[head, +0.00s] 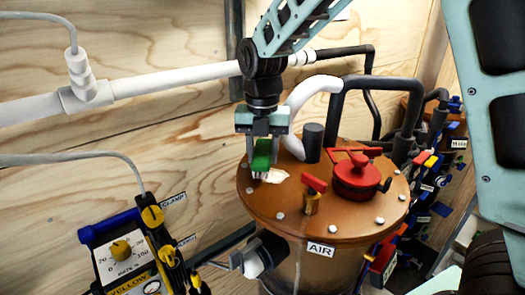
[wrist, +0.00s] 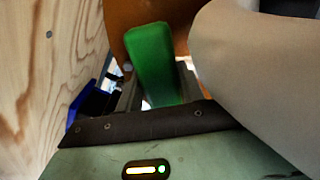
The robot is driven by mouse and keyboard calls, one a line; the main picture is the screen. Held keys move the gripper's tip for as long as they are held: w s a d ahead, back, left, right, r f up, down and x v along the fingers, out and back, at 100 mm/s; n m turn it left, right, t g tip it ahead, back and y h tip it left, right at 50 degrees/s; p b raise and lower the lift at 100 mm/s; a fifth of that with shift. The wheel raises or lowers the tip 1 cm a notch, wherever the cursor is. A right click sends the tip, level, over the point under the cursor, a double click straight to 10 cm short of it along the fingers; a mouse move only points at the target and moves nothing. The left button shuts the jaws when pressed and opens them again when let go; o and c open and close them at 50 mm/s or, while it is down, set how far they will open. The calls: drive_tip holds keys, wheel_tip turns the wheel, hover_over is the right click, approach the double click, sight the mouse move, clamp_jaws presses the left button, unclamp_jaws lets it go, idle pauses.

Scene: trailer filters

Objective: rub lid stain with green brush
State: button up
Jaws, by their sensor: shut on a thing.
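My gripper (head: 262,135) is shut on the green brush (head: 261,157) and points down over the left part of the brown lid (head: 330,222). In the head view the brush's lower end is at the lid's surface, at the left edge of a pale stain (head: 276,176); I cannot tell whether it is pressing. In the wrist view the green brush (wrist: 152,60) stands between the fingers, with the brown lid (wrist: 122,18) behind it. The stain is mostly hidden there.
On the lid are a red-handled valve (head: 314,185), a red cap (head: 357,178) and a dark cylinder (head: 313,142). A white pipe (head: 312,92) rises close right of my gripper; a large pale pipe (wrist: 250,60) fills the wrist view's right. A wooden wall (head: 130,135) stands behind. A yellow-marked control box (head: 125,255) is lower left.

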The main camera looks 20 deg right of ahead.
sight(284, 184)
drive_tip(key=shift+f+b, duration=0.45)
drive_tip(key=shift+f, duration=0.25)
drive_tip(key=shift+s+d+r+b, duration=0.15)
drive_tip(key=shift+s+d, duration=0.15)
drive_tip(key=shift+s, duration=0.55)
drive_tip(key=shift+s+d+b, duration=0.15)
drive_tip(key=shift+s+d, duration=0.1)
drive_tip(key=shift+s, duration=0.55)
drive_tip(key=shift+s+d+b, duration=0.2)
drive_tip(key=shift+s+d, duration=0.1)
drive_tip(key=shift+s, duration=0.6)
drive_tip(key=shift+s+d+b, duration=0.2)
drive_tip(key=shift+s+d, duration=0.05)
drive_tip(key=shift+s, duration=0.65)
